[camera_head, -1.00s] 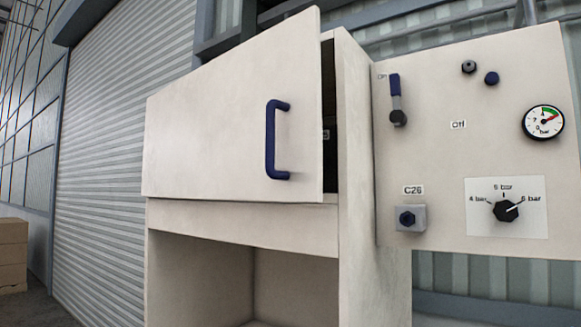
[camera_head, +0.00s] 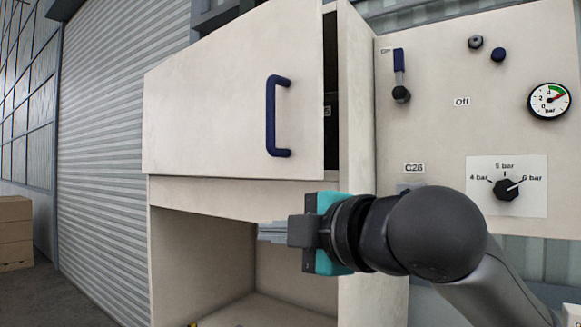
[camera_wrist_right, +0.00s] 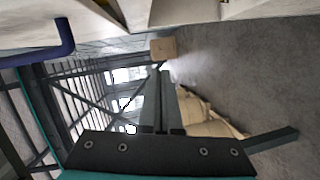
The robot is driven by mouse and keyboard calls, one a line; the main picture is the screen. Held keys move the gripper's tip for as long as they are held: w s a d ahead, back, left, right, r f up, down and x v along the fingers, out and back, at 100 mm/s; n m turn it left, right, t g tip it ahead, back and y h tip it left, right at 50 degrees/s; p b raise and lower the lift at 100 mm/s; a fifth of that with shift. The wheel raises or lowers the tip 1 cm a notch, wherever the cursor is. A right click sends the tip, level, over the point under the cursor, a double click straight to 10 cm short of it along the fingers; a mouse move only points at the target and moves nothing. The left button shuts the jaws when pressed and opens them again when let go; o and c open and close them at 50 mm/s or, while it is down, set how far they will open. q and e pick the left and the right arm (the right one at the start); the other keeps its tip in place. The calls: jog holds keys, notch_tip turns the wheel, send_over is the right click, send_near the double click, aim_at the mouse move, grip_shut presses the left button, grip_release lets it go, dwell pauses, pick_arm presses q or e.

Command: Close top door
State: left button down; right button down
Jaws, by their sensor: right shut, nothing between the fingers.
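The top door (camera_head: 215,105) of the cream cabinet stands ajar, with a dark gap along its right edge beside the cabinet's side wall (camera_head: 357,120). Its dark blue handle (camera_head: 279,116) is upright near that edge. My right gripper (camera_head: 265,231) is below the handle, in front of the open lower compartment, with its fingers pointing left. It is shut and empty, and apart from the door. In the right wrist view the two fingers (camera_wrist_right: 162,100) lie together, and the blue handle (camera_wrist_right: 45,50) shows at upper left. My left gripper is not in view.
A control panel (camera_head: 440,130) with a gauge, a pressure knob and a switch is on the right, partly behind my right arm. The open lower compartment (camera_head: 205,255) is under the door. Cardboard boxes (camera_head: 15,232) stand at far left by a roller shutter (camera_head: 110,130).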

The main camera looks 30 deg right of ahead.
aim_at(291, 167)
jog(key=s+d+r+n+t, duration=0.25)
jog(key=s+r, duration=0.35)
jog(key=r, duration=0.3)
jog(key=shift+m+g+h, duration=0.25)
jog(key=shift+m+h, duration=0.25)
jog(key=shift+m, duration=0.05)
jog(key=w+p, duration=0.2)
jog(key=w, duration=0.1)
jog(key=w+d+p, duration=0.1)
jog(key=w+p, duration=0.2)
jog(key=w, duration=0.1)
jog(key=w+d+p, duration=0.1)
jog(key=w+p, duration=0.1)
jog(key=w, duration=0.1)
jog(key=shift+w+d+f, duration=0.2)
jog(key=shift+w+f, duration=0.1)
jog(key=shift+w, duration=0.1)
jog(key=shift+d, duration=0.25)
jog(key=shift+w+d+r, duration=0.1)
jog(key=shift+w+d, duration=0.1)
jog(key=shift+d, duration=0.05)
